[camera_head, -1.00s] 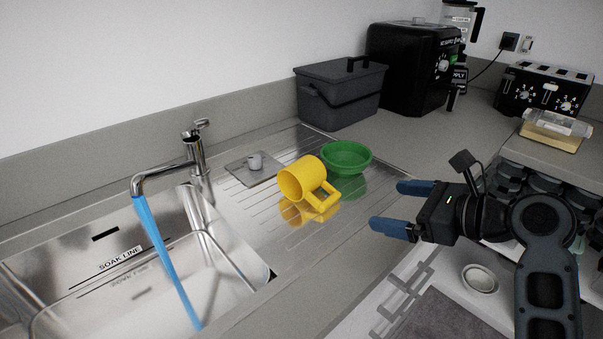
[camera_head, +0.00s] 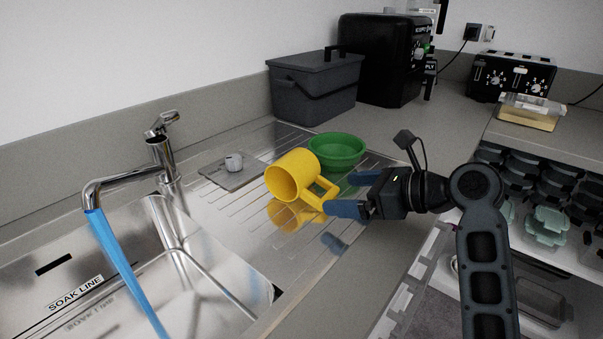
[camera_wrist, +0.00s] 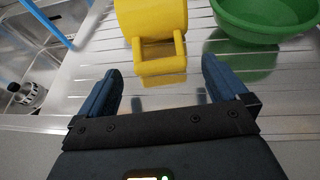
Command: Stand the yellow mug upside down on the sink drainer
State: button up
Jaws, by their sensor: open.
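The yellow mug (camera_head: 290,173) lies on its side on the ribbed metal sink drainer (camera_head: 232,203). Its open mouth faces left in the head view and its handle points toward my gripper. My gripper (camera_head: 344,193) is open, with its blue fingers close to the handle. In the wrist view, the mug (camera_wrist: 150,18) is at the top centre. Its handle (camera_wrist: 160,66) lies ahead of the gap between my fingertips (camera_wrist: 160,78), with nothing held.
A green bowl (camera_head: 337,149) stands on the drainer just behind the mug. A small grey plate (camera_head: 231,178) with a small cup-like item lies left of it. The sink basin (camera_head: 130,290) and tap (camera_head: 165,160) are left. A dark bin (camera_head: 315,88) stands behind.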

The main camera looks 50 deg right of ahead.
aim_at(328, 193)
jog(key=x, duration=0.4)
jog(key=shift+w+a+f, duration=0.1)
jog(key=shift+w+a, duration=0.05)
jog(key=shift+w, duration=0.1)
jog(key=c, duration=1.5)
jog(key=shift+o, duration=0.2)
jog(key=shift+r, duration=0.55)
notch_tip(328, 193, up, 4)
jog(key=shift+f+p, duration=0.1)
jog(key=shift+p, duration=0.3)
jog(key=s+d+r+p, duration=0.1)
jog(key=s+d+r, duration=0.5)
jog(key=d, duration=0.4)
jog(key=shift+r, duration=0.15)
jog(key=shift+s, duration=0.15)
